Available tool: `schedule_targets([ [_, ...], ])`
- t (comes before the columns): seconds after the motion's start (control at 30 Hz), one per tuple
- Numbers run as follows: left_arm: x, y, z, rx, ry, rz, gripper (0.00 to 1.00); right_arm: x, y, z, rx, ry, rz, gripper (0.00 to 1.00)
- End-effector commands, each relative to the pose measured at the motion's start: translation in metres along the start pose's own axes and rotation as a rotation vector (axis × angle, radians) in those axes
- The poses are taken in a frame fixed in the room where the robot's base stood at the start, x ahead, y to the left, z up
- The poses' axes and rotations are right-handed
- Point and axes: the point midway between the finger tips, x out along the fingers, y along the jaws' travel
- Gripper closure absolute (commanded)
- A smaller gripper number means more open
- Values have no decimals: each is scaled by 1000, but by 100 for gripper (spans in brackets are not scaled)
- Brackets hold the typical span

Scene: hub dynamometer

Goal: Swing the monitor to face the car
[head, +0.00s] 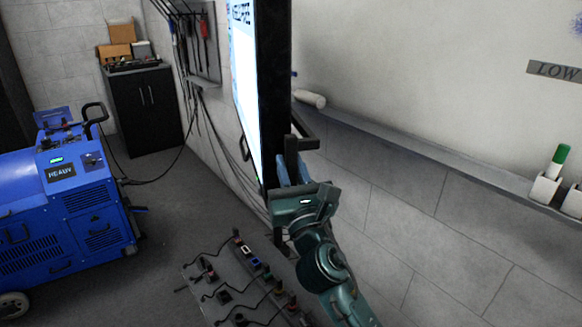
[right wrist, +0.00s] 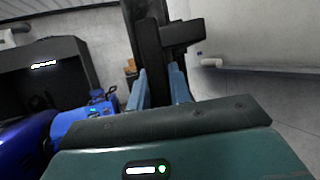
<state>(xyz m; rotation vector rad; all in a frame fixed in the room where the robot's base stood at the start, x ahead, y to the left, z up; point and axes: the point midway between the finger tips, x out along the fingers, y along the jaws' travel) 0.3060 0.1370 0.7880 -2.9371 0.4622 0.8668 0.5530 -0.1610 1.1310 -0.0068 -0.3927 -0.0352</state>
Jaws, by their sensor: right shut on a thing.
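The monitor (head: 273,85) stands almost edge-on in the middle of the head view, its lit screen turned left and its dark back to the right. A dark handle (head: 306,133) sticks out from its right side. My right gripper (head: 290,165) is at the monitor's lower edge, shut on the handle. In the right wrist view the blue fingers (right wrist: 162,85) stand on both sides of a dark upright bar (right wrist: 153,52). I cannot clearly make out the car. My left gripper is not in view.
A blue machine reading READY (head: 62,172) stands at left. A grey panel with plugs and cables (head: 233,280) lies below the monitor. A black cabinet (head: 144,110) stands at the back. A ledge (head: 420,160) with pen cups (head: 545,188) runs along the right wall. Open floor lies between machine and monitor.

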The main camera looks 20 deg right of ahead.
Motion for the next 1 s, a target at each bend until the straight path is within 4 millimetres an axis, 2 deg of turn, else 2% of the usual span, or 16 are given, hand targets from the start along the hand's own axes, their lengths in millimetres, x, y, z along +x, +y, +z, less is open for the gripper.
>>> schedule_targets([
  [0.17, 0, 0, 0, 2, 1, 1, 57, 0, 0, 0, 0, 0, 0, 100],
  [0.47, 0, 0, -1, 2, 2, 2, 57, 0, 0, 0, -1, 0, 1, 100],
  [0.57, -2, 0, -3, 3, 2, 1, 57, 0, -7, -1, -2, 1, 9, 100],
  [0.77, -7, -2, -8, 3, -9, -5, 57, -2, -45, -1, 18, 3, 76, 100],
  [1.0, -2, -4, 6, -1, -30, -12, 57, -2, -115, -5, 35, 6, 112, 100],
])
